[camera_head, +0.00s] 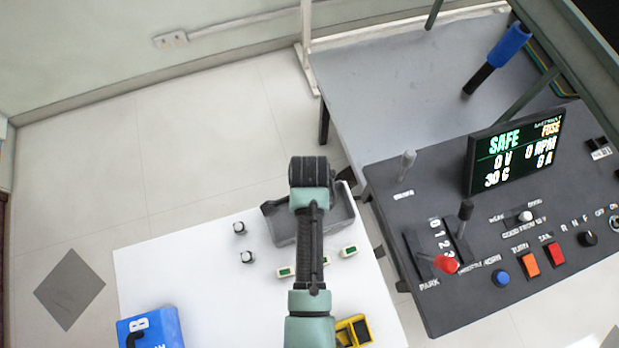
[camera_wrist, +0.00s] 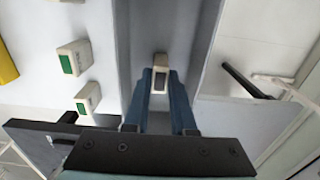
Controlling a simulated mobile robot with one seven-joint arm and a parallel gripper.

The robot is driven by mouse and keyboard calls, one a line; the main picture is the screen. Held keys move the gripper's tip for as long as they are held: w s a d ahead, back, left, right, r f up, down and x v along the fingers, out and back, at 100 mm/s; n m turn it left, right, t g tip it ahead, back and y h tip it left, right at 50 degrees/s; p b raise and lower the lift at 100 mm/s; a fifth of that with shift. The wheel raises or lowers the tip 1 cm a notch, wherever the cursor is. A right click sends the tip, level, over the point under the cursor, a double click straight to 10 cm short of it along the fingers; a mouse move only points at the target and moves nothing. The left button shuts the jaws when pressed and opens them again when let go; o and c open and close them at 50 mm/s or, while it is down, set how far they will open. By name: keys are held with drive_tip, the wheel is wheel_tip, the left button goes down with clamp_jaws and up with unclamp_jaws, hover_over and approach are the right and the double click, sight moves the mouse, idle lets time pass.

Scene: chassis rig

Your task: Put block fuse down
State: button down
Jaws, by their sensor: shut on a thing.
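In the wrist view my gripper (camera_wrist: 160,80) has its two blue fingers shut on a small cream block fuse (camera_wrist: 159,61) with a dark face. The fuse is at the fingertips, over the grey tray (camera_wrist: 134,15); I cannot tell whether it touches the tray floor. In the head view the grey tray (camera_head: 345,218) stands on the white table (camera_head: 190,275), and my arm hides the gripper and the held fuse. Other cream fuses with green labels, one left (camera_head: 286,272) and one right (camera_head: 348,251), lie on the table in front of the tray.
Two small metal-and-black parts (camera_head: 247,257) stand left of the tray. A blue case (camera_head: 150,328) and a yellow item (camera_head: 354,331) are at the table's front. A black control console (camera_head: 440,190) with a screen reading SAFE (camera_head: 515,150) stands at the right.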

drive_tip(key=shift+f, duration=0.1)
drive_tip(key=c, duration=0.7)
unclamp_jaws()
drive_tip(key=shift+c, duration=0.2)
